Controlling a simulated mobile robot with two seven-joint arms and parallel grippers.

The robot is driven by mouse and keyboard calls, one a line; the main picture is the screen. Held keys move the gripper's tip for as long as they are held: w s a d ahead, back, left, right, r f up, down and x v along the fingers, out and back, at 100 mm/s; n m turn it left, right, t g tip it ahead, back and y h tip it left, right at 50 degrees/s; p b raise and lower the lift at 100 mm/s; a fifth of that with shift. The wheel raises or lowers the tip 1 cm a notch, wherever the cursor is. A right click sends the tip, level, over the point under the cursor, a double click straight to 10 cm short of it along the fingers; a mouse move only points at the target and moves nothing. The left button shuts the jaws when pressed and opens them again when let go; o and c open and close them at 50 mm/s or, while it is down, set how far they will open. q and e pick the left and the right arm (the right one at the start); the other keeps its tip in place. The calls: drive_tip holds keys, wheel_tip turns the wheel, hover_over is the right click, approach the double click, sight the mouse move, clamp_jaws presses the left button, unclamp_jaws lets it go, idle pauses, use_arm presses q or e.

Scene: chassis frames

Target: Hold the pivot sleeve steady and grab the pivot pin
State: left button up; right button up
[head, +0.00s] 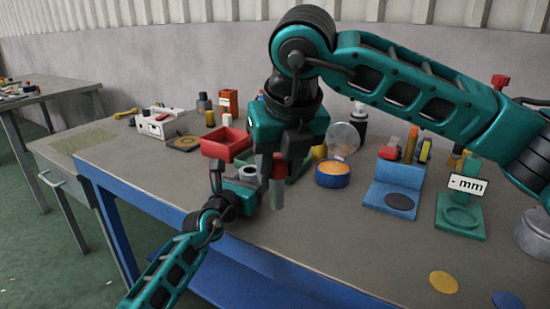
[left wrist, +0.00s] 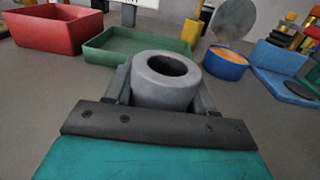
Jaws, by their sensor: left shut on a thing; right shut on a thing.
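The pivot sleeve (head: 248,172) is a short grey ring with an open, empty bore. My left gripper (head: 246,181) is shut on it and holds it upright above the table; the sleeve (left wrist: 150,92) fills the middle of the left wrist view. My right gripper (head: 280,168) points down, shut on what looks like the pivot pin (head: 276,194), with a reddish upper part and a grey-green lower end. The pin hangs roughly upright just right of the sleeve in the head view, apart from its bore. The left wrist view does not show the pin.
A red tray (head: 226,145) and a green tray (left wrist: 135,48) lie behind the grippers. A blue tin (head: 332,174), a blue stand (head: 392,190) and a green stand (head: 460,217) with an "mm" sign stand to the right. The table's front middle is largely clear.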

use_arm(q)
drive_tip(key=o, duration=1.3)
drive_tip(key=shift+s, duration=0.1)
